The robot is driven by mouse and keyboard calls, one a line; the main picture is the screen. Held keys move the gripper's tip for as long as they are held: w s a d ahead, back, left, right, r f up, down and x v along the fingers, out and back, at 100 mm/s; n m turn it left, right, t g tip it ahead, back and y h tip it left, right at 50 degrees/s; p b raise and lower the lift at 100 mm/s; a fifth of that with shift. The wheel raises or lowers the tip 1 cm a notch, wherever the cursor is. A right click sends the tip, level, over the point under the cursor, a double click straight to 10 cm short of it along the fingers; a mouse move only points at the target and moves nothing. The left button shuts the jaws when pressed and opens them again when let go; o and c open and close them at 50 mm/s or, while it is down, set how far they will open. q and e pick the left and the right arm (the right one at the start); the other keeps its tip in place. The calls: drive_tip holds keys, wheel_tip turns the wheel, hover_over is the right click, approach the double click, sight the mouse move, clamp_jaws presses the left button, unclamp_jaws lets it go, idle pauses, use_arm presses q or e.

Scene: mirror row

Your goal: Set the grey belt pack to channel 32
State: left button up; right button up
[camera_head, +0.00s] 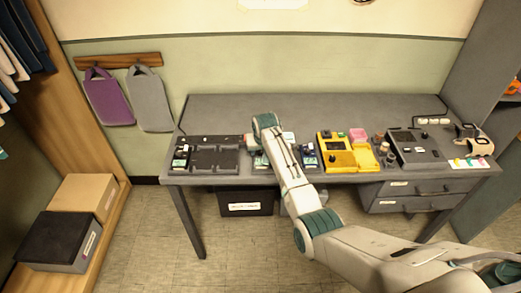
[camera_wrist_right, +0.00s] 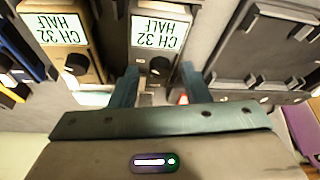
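The grey belt pack (camera_wrist_right: 143,52) is in the middle of the right wrist view, upside down there. Its lit display (camera_wrist_right: 160,31) reads CH 32 and HALF. A dark round knob (camera_wrist_right: 160,67) sits beside the display. My right gripper (camera_wrist_right: 158,76) is open, with its two teal fingers apart at the pack's near end, one on each side of the knob's line. I cannot tell whether they touch the pack. In the head view my right gripper (camera_head: 251,142) is over the desk, and the arm partly hides the packs there. My left gripper is not in view.
A tan pack (camera_wrist_right: 93,73), also showing CH 32 HALF, lies beside it. A black tray unit (camera_head: 214,158), a yellow device (camera_head: 337,152) and a dark console (camera_head: 417,147) stand on the grey desk (camera_head: 300,103). The desk's back strip is clear.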

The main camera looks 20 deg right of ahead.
drive_tip(key=b+v, duration=0.2)
drive_tip(key=v, duration=0.8)
drive_tip(key=shift+r, duration=0.4)
drive_tip(key=shift+s, duration=0.15)
